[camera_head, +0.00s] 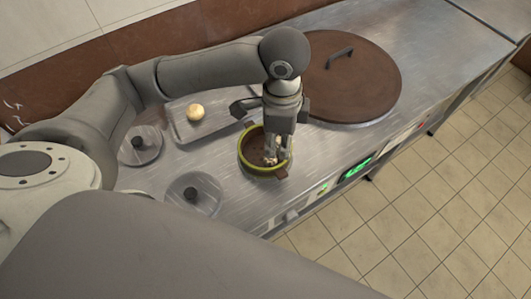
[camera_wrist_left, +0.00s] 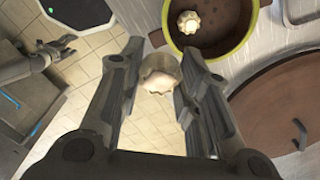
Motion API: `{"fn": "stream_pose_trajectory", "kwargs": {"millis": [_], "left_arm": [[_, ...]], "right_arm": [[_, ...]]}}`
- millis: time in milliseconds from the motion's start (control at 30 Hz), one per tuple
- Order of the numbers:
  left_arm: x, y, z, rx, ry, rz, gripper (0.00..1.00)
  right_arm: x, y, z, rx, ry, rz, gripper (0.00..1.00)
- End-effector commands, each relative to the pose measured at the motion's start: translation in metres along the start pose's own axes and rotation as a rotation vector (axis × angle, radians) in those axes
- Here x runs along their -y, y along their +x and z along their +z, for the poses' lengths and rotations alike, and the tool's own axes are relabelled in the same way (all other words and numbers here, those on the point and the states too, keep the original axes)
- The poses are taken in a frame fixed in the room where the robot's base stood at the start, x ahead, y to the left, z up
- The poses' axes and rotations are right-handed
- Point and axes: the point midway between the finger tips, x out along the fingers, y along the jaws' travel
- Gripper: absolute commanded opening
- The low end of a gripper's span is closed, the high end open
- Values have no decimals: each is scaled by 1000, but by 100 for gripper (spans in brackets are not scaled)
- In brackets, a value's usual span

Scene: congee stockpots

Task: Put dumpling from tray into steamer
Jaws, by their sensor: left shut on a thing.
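The steamer (camera_head: 243,160) is a round brown pot with a yellow-green rim on the steel counter. My left gripper (camera_head: 276,158) points down at the steamer's opening. In the left wrist view its fingers (camera_wrist_left: 158,85) are shut on a pale dumpling (camera_wrist_left: 158,76). Another dumpling (camera_wrist_left: 190,21) lies inside the steamer in that view. A further dumpling (camera_head: 195,112) sits on the metal tray (camera_head: 186,131), left of the steamer. A gripper that looks like my right one (camera_wrist_left: 68,46) shows small at the left of the wrist view, over the floor; its jaw state is unclear.
A large brown round lid (camera_head: 350,80) with a dark handle lies behind and right of the steamer. Two small metal lids with black knobs (camera_head: 140,146) (camera_head: 192,194) lie to the left. The counter's front edge has a green display (camera_head: 355,169); tiled floor lies beyond.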

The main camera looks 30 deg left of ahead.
Motion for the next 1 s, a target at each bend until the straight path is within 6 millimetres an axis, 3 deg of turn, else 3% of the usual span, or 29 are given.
{"fn": "stream_pose_trajectory", "kwargs": {"millis": [500,767,1000], "left_arm": [[-9,20,-33,8,826,-4,16],[-8,24,-37,12,987,-5,16],[26,44,-4,16,988,-2,16]], "right_arm": [[9,7,24,37,-2,-10,54],[14,8,18,28,-1,-17,54],[12,6,14,21,-1,-14,54]]}}
